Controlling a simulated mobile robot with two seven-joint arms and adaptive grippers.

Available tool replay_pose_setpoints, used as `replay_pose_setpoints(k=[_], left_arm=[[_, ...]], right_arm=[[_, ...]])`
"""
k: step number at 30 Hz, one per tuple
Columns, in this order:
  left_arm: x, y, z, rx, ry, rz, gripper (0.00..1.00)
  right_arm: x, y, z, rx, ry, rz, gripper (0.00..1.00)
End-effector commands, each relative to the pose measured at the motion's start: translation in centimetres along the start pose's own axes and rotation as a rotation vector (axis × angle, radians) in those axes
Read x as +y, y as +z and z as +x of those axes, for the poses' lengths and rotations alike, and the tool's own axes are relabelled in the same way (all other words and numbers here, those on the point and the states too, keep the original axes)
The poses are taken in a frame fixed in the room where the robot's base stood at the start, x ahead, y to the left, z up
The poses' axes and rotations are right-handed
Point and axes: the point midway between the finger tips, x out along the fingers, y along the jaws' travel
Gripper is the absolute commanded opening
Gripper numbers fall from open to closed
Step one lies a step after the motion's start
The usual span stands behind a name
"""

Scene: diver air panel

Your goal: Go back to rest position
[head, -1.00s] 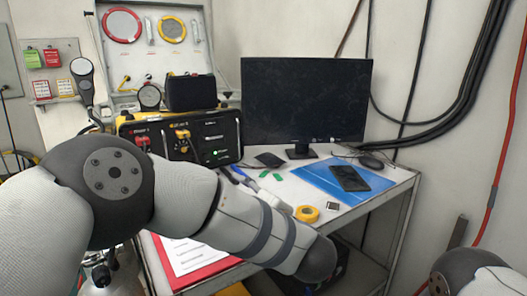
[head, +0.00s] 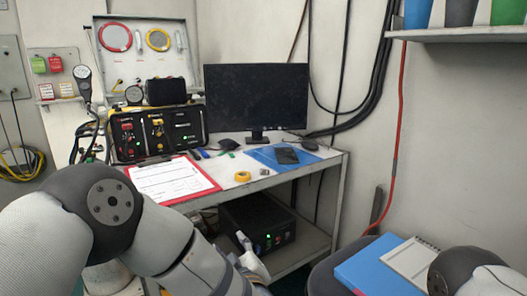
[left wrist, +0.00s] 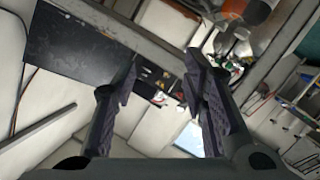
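My left gripper (left wrist: 163,72) is open in the left wrist view, its two dark fingers wide apart with nothing between them. In the head view my left arm comes in from the lower left and bends down in front of the workbench (head: 335,170). Its gripper end is low in the picture and its fingers are hard to make out there. Part of my right arm shows at the bottom right; its gripper is out of view. The diver air panel (head: 128,152), a black and yellow case with red and yellow knobs and green lights, stands on the bench's left.
A monitor (head: 255,97), red clipboard (head: 205,190), yellow tape roll (head: 243,176) and blue mat (head: 262,155) are on the bench. A black box (head: 258,225) sits on the lower shelf. A stool with a blue folder (head: 375,270) stands at right, below a wall shelf (head: 460,34).

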Motion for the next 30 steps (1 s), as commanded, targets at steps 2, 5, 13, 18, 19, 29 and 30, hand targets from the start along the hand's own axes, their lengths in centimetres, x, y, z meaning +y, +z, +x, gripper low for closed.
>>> replay_pose_setpoints(k=[2, 5, 13, 18, 19, 29, 30], left_arm=[[-4.2, 3.6, -1.0, -0.148, 0.015, 0.117, 0.40], [-10.4, 8.2, -3.7, -0.362, 0.019, 0.259, 0.40], [-28.3, 14.2, -17.8, -0.976, -0.079, 0.548, 0.40], [-36.6, 12.7, -28.9, -1.333, -0.184, 0.642, 0.40], [-37.6, 12.2, -30.5, -1.383, -0.201, 0.652, 0.40], [-40.9, 9.6, -37.6, -1.600, -0.274, 0.678, 0.40], [-40.9, 9.6, -37.5, -1.599, -0.274, 0.678, 0.40]], right_arm=[[-0.1, -0.4, -0.4, 0.015, -0.002, -0.002, 1.00], [-0.1, -0.6, -0.7, 0.024, -0.002, -0.002, 1.00], [-0.1, -0.9, -1.4, 0.043, -0.003, -0.001, 1.00], [-0.1, -1.1, -1.8, 0.055, -0.003, -0.001, 1.00], [-0.1, -1.1, -1.9, 0.056, -0.003, -0.001, 1.00], [-0.1, -1.2, -2.0, 0.060, -0.003, 0.000, 1.00], [-0.1, -1.2, -2.0, 0.060, -0.003, 0.000, 1.00]])
